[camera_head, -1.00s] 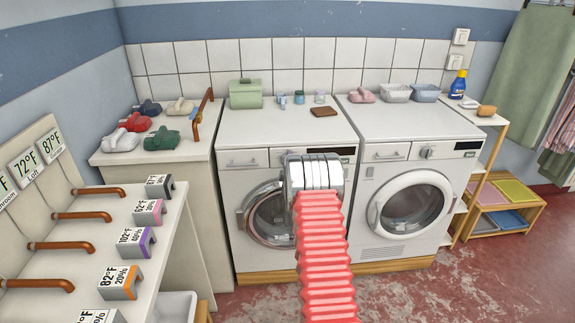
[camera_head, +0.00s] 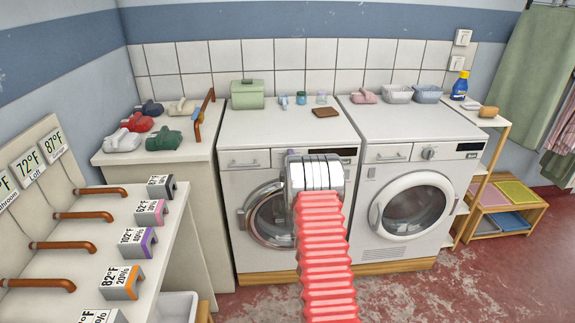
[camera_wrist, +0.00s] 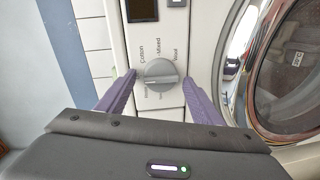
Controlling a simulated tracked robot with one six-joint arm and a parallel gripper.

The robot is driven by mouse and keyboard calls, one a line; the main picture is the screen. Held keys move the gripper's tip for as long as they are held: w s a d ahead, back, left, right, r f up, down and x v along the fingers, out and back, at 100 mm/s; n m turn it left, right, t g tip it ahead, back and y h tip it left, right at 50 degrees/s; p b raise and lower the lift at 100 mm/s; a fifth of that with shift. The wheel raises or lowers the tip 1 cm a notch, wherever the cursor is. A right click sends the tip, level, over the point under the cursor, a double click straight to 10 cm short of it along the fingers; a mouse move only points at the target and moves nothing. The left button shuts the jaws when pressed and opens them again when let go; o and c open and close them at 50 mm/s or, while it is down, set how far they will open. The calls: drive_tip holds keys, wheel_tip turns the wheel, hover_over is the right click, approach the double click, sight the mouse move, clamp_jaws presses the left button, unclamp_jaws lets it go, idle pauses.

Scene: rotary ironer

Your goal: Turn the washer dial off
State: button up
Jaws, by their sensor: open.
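The washer dial (camera_wrist: 161,75) is a round grey knob with a raised grip bar on the left machine's panel, with printed labels such as Cotton, Mixed and Wool around it. My gripper (camera_wrist: 158,82) is open, with one purple finger on each side of the dial. I cannot tell whether the fingers touch it. In the head view my silver wrist (camera_head: 315,173) and red arm stand in front of the left washer (camera_head: 245,183) and hide its dial. The left washer's round door (camera_head: 262,215) is partly covered by my arm.
A second machine (camera_head: 412,205) with its own dial (camera_head: 429,153) stands at the right. The left washer's door rim (camera_wrist: 243,70) is close to the right finger. A counter with irons (camera_head: 123,140) stands at the left, and a shelf (camera_head: 505,212) at the right.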

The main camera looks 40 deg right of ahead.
drive_tip(key=shift+s, duration=0.1)
drive_tip(key=v, duration=1.3)
drive_tip(key=shift+s+a, duration=0.2)
drive_tip(key=shift+a, duration=0.05)
drive_tip(key=shift+f, duration=0.1)
idle(0.4)
